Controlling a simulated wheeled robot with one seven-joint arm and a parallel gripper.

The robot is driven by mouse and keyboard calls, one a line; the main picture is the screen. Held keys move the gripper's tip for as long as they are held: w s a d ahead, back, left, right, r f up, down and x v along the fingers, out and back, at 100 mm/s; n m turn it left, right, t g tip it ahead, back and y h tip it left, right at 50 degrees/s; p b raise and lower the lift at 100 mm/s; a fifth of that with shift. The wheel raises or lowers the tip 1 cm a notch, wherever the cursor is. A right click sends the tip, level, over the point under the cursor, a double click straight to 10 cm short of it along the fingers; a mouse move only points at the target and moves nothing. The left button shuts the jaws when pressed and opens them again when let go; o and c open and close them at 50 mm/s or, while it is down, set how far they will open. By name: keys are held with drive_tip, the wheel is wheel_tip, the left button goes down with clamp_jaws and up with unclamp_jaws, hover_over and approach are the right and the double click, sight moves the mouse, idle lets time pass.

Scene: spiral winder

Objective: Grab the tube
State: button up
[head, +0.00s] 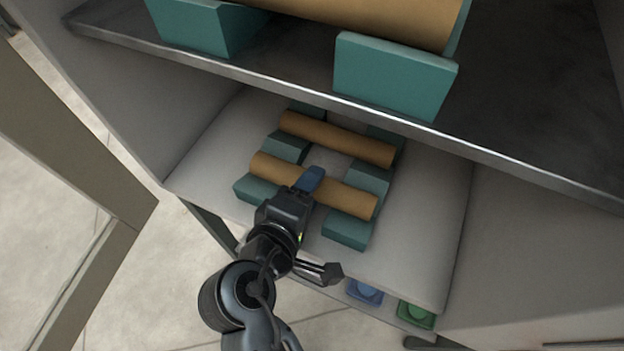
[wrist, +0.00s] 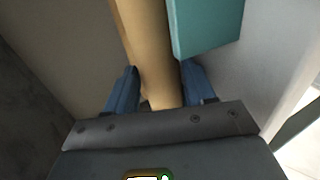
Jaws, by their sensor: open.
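Two tan cardboard tubes lie roughly parallel on teal blocks on the lower shelf in the head view. My gripper (head: 311,181) is over the near tube (head: 345,197), around its middle. In the wrist view the tube (wrist: 147,45) runs between the two blue fingers of my gripper (wrist: 160,92), with one finger on each side. The gripper is open, and the tube still rests on its teal supports (head: 346,229). The far tube (head: 337,138) lies behind it, clear of the gripper. Whether either finger touches the tube cannot be told.
White shelf surface (head: 425,215) is free at the right.

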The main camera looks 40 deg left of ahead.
drive_tip(key=shift+w, duration=0.1)
drive_tip(key=c, duration=0.7)
